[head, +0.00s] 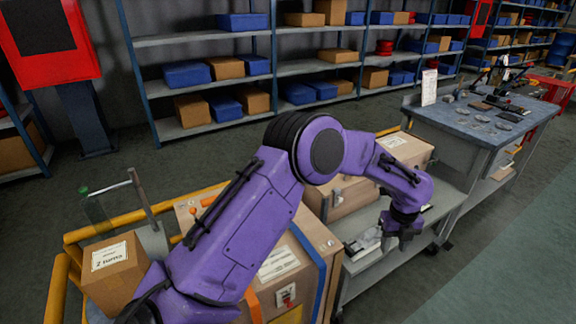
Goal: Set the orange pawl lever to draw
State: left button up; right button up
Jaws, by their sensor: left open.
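A small orange lever-like piece (208,200) shows at the top of the tan wooden unit, just left of my purple left arm. It is too small to tell how it is set, and no draw marking can be read. My left gripper (402,242) hangs pointing down at the right, over the grey bench top, well away from the orange piece. It is open, and I see nothing held in it. My left arm crosses in front of the wooden unit and hides much of it. My right gripper is not in view.
A box labelled "2 turns" (112,268) stands at the left by a yellow rail (58,290). A metal crank-like post (143,195) rises behind it. A workbench (480,115) with tools stands at the right. Shelves (200,88) line the back. Floor at lower right is clear.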

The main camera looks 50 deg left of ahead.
aim_at(193, 211)
jog(key=z, duration=1.3)
jog(key=k, duration=0.5)
jog(key=u, duration=2.85)
jog(key=i, duration=0.5)
jog(key=z, duration=0.1)
